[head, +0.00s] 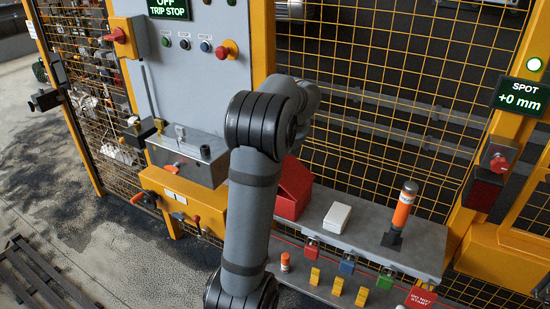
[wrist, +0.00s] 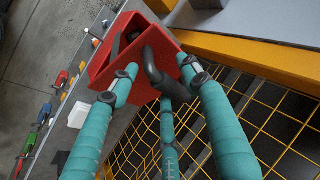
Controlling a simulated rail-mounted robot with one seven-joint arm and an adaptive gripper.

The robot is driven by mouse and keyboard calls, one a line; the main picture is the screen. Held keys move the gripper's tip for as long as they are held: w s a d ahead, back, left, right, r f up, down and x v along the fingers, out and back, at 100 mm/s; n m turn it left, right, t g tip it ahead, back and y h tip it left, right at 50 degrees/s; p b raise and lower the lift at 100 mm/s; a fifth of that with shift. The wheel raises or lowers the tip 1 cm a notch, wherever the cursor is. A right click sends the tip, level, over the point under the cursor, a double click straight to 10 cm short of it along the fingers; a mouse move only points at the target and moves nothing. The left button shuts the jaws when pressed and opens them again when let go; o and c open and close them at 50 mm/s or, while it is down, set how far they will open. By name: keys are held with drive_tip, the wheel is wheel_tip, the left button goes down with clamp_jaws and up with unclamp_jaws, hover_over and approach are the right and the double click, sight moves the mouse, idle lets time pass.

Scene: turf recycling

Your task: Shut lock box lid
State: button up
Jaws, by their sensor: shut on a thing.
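The red lock box (head: 292,194) stands on the grey shelf, partly hidden behind my arm in the head view. In the wrist view the red lock box (wrist: 104,62) fills the upper middle. Its red lid (wrist: 160,45) faces my fingers, with a dark curved part in front of it that looks like a handle. My gripper (wrist: 158,74) has teal fingers closed in around that part, against the lid. The exact contact is hard to make out. My arm hides the gripper in the head view.
A white box (head: 337,216) and an orange cylinder (head: 402,212) stand on the shelf (head: 362,236) to the right. Red, blue and green padlocks (head: 346,264) and yellow tags (head: 338,287) hang below. Yellow mesh fence (head: 400,110) rises behind; a grey control panel (head: 195,80) is left.

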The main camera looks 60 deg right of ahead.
drive_tip(key=shift+w+a+r, duration=0.2)
drive_tip(key=shift+w+r, duration=0.15)
drive_tip(key=shift+r, duration=0.15)
drive_tip(key=shift+w+a+r, duration=0.15)
drive_tip(key=shift+w+r, duration=0.15)
drive_tip(key=shift+r, duration=0.2)
drive_tip(key=shift+s+f, duration=0.35)
drive_tip(key=shift+s, duration=0.15)
drive_tip(key=p+v, duration=0.5)
drive_tip(key=v, duration=0.7)
drive_tip(key=shift+s+a+f, duration=0.25)
drive_tip(key=shift+s+a, duration=0.15)
drive_tip(key=shift+s, duration=0.05)
